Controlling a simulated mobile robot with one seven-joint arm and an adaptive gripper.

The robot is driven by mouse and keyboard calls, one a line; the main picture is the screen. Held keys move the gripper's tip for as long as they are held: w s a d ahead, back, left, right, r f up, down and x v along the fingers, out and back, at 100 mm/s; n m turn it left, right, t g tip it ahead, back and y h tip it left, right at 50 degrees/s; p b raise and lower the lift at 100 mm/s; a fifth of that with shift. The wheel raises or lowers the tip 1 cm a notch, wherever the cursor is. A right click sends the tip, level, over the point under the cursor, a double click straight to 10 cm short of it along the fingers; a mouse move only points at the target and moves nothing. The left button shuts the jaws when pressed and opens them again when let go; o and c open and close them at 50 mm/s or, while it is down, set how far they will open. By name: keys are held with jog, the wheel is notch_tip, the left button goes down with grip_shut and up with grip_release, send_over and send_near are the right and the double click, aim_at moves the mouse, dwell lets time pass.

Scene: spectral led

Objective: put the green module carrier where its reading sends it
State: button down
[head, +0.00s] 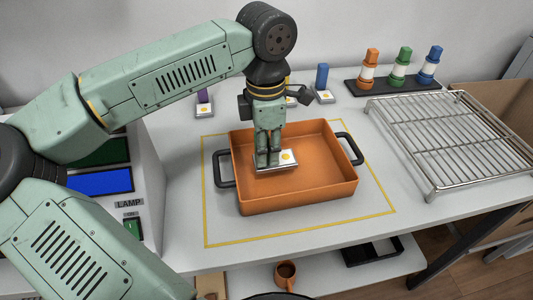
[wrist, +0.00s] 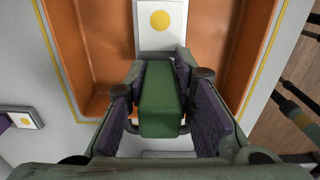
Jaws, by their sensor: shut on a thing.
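The green module carrier shows in the wrist view as a green upright block (wrist: 160,98) with a white plate bearing a yellow dot (wrist: 160,22). My gripper (head: 268,160) is shut on the green block, with a finger on each side. In the head view my fingers hide the green block, and only the carrier's plate (head: 288,157) shows. The gripper points down inside the outline of the orange tray (head: 300,190), a rectangular pan with two black handles. I cannot tell whether the plate touches the tray floor.
Purple (head: 204,106) and blue (head: 322,84) carriers stand behind the tray. A yellow outline (head: 372,188) surrounds it. A wire rack (head: 455,140) is right, below a black holder (head: 392,84) with orange, green and blue pieces. A console with a blue screen (head: 100,182) is left.

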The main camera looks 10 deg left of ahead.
jog(key=shift+f, duration=1.45)
jog(key=c, duration=1.4)
grip_release()
jog(key=shift+o, duration=0.2)
jog(key=shift+r, duration=0.1)
notch_tip(320, 180, up, 12)
jog(key=shift+r+b, duration=0.1)
jog(key=shift+b, duration=0.7)
